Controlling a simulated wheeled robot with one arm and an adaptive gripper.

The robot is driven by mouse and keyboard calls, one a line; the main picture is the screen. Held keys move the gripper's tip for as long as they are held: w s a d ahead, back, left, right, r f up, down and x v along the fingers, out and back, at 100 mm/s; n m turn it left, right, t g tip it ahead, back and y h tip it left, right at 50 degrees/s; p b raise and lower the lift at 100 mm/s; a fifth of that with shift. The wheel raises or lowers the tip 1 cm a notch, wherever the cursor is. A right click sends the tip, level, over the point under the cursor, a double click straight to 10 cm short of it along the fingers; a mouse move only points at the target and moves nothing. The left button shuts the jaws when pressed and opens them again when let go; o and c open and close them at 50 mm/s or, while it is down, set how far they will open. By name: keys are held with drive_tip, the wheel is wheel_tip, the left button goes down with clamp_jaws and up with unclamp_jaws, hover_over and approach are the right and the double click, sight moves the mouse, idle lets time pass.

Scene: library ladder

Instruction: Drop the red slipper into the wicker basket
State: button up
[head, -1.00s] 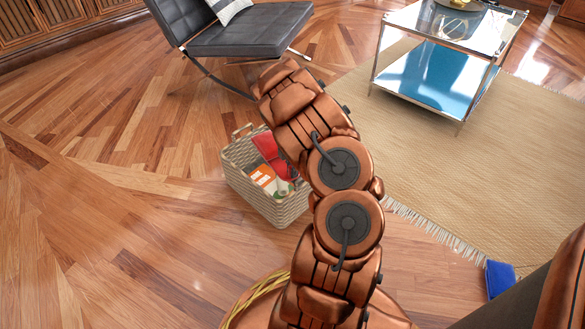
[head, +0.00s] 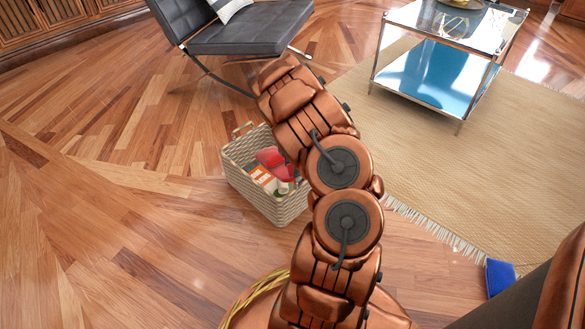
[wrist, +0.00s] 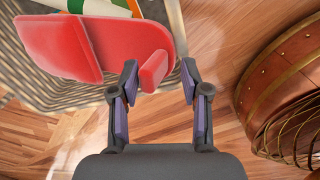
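The red slipper (head: 270,157) shows in the head view inside the outline of the wicker basket (head: 241,184), among the basket's contents; my arm covers part of both. In the wrist view the slipper (wrist: 105,45) lies over the basket (wrist: 62,97), with a small red end part toward my fingertips. My gripper (wrist: 158,72) is open, with its two fingers apart on either side of that red end and a gap visible on the right. I cannot tell whether the left finger touches it. My gripper is hidden behind the arm in the head view.
An orange and white item (head: 264,177) lies in the basket. A black chair (head: 245,32) stands behind, and a glass and chrome table (head: 440,75) on a beige rug (head: 440,160) at right. A blue object (head: 500,276) lies at lower right. Floor left is clear.

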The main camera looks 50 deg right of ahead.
wheel_tip(320, 180, up, 11)
idle(0.4)
drive_tip(key=shift+r, duration=0.2)
drive_tip(key=s+a+r+m+p, duration=0.25)
drive_tip(key=a+r+p, duration=0.45)
drive_tip(key=r, duration=0.5)
drive_tip(key=s+a+r+m+p, duration=0.25)
drive_tip(key=a+r+p, duration=0.5)
drive_tip(key=r, duration=0.45)
drive_tip(key=s+a+r+m+p, duration=0.1)
drive_tip(key=a+r+m+p, duration=0.2)
drive_tip(key=a+r+p, duration=0.75)
drive_tip(key=s+a+r+m+p, duration=0.2)
drive_tip(key=s+a+r+p, duration=0.2)
drive_tip(key=s+r+p, duration=0.2)
drive_tip(key=s+a+r+m+g+p, duration=0.1)
drive_tip(key=s+a+r+p, duration=0.4)
drive_tip(key=r, duration=0.6)
drive_tip(key=s+a+r+m+p, duration=0.3)
drive_tip(key=s+a+r+p, duration=0.2)
drive_tip(key=s+r+p, duration=0.2)
drive_tip(key=shift+s+a+r+g, duration=0.15)
drive_tip(key=shift+s+r+g, duration=0.25)
drive_tip(key=shift+s+r, duration=0.3)
drive_tip(key=shift+w, duration=0.1)
